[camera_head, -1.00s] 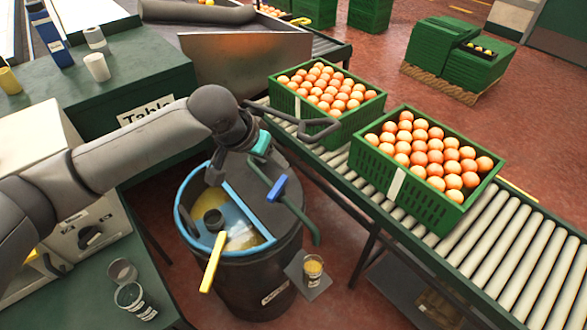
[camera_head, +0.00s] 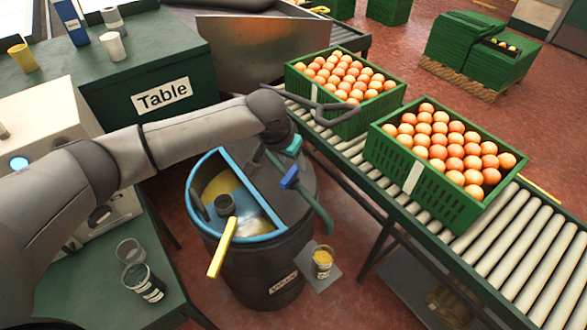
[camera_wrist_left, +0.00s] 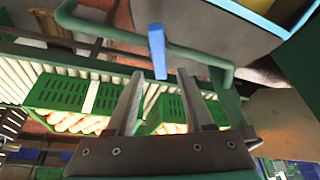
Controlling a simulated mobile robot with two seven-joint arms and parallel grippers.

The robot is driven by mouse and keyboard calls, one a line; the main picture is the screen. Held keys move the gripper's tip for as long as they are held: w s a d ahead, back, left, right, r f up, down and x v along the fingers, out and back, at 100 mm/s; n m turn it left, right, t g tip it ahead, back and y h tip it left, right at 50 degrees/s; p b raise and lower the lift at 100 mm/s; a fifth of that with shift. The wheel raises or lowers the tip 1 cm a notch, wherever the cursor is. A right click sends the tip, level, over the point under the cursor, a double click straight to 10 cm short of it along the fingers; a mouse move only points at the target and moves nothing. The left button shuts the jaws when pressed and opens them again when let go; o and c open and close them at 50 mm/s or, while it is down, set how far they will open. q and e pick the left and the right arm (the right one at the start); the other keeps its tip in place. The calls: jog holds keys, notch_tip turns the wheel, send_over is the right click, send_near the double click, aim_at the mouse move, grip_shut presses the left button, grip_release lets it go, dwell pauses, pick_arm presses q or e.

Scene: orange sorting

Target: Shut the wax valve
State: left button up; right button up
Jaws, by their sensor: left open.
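The wax valve has a small blue handle (camera_head: 289,178) set crosswise on a green pipe (camera_head: 316,212) at the dark wax drum (camera_head: 262,262). My left gripper (camera_head: 274,158) is just above and behind the handle, partly hidden by my arm. In the left wrist view my open left gripper (camera_wrist_left: 160,80) has its two fingers apart, with the blue handle (camera_wrist_left: 157,52) ahead of the gap between them. I cannot tell whether they touch it. A cup of yellow wax (camera_head: 322,262) stands below the pipe's end. My right gripper is not in view.
The drum's open half has a blue rim (camera_head: 262,238), and a yellow-handled ladle (camera_head: 222,248) rests in it. Orange-filled green crates (camera_head: 430,186) stand on a roller conveyor (camera_head: 490,240) to the right. A table (camera_head: 150,75) with cups stands at the back left.

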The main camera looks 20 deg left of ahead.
aim_at(294, 168)
pick_arm(q)
jog(key=shift+b+x, duration=0.35)
jog(key=shift+x, duration=1.2)
grip_shut()
